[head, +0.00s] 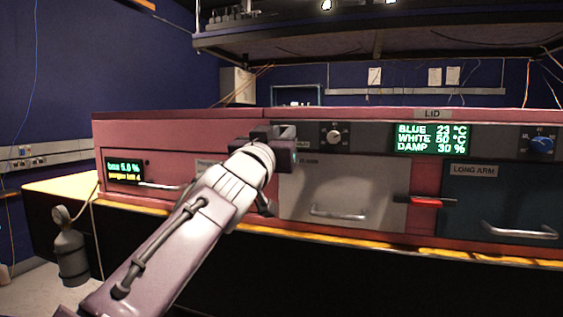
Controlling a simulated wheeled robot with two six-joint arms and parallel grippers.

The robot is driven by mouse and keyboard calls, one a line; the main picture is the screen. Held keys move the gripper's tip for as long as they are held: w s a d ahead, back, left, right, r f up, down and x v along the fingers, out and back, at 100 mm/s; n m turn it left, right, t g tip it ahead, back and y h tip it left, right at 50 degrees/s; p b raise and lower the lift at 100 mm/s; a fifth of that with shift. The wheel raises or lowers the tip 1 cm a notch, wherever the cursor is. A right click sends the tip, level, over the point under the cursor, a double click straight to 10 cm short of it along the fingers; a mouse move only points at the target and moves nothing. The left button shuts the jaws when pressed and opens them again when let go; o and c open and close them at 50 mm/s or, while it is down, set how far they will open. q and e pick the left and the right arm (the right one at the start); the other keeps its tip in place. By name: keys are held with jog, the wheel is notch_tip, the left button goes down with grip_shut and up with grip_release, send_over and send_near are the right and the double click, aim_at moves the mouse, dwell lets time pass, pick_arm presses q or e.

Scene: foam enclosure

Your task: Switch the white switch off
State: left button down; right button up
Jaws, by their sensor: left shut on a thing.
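My left gripper (284,134) is at the grey control strip of the pink enclosure (380,116), just left of the white-marked dial (334,136). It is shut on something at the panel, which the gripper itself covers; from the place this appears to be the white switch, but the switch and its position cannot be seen. The white door (335,185) below is closed. My right gripper is not in view.
A display (432,138) reads BLUE 23, WHITE 50, DAMP 30. A blue dial (541,146) and dark LONG ARM door (505,200) are at the right. A red-handled piece (426,201) sits between the doors. A gas cylinder (72,253) stands at the left.

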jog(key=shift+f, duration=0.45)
pick_arm(q)
jog(key=c, duration=1.2)
grip_release()
jog(key=shift+c, duration=0.2)
jog(key=shift+s+f, duration=0.1)
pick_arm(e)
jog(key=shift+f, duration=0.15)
pick_arm(q)
jog(key=b+v, duration=0.4)
jog(key=v, duration=0.5)
jog(key=shift+b, duration=0.3)
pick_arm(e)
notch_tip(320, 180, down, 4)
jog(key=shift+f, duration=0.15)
